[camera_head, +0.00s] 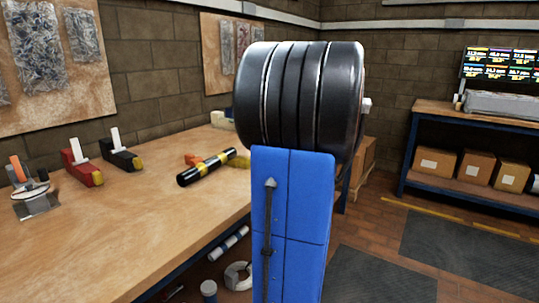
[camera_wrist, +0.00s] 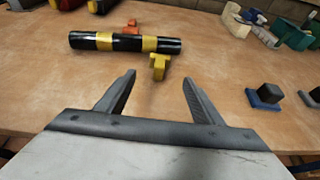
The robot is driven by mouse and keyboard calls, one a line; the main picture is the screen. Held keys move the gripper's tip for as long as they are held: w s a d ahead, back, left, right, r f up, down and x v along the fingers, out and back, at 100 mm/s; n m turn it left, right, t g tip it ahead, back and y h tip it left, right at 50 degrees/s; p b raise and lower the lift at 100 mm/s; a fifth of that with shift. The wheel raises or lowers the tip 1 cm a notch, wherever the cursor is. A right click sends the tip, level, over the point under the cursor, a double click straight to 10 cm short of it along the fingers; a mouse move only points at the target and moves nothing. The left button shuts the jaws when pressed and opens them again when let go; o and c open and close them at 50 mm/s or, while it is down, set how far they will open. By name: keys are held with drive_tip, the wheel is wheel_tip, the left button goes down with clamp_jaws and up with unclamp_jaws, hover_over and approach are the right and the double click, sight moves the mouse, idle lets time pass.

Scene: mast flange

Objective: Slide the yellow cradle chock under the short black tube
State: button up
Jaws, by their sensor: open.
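The short black tube (camera_wrist: 90,41) with yellow bands lies across the wooden bench in the wrist view. It also shows in the head view (camera_head: 190,177). The yellow cradle chock (camera_wrist: 159,67) stands on the bench on my side of the tube, right of its middle. Its far edge is close to the tube; I cannot tell whether they touch. My gripper (camera_wrist: 159,77) is open and empty, with its fingers pointing at the chock and the chock just ahead of the gap. In the head view my arm hides the gripper.
An orange chock (camera_wrist: 132,27) is at the tube's far side. Red (camera_head: 82,163) and black (camera_head: 121,154) items stand at left. Bench around the gripper is clear.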

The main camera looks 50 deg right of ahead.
sight(238, 160)
drive_tip(key=x, duration=1.5)
drive_tip(key=shift+f, duration=0.1)
drive_tip(key=shift+c, duration=0.2)
drive_tip(key=c, duration=1.2)
drive_tip(key=shift+o, duration=0.2)
drive_tip(key=shift+w, duration=0.25)
drive_tip(key=o, duration=1.2)
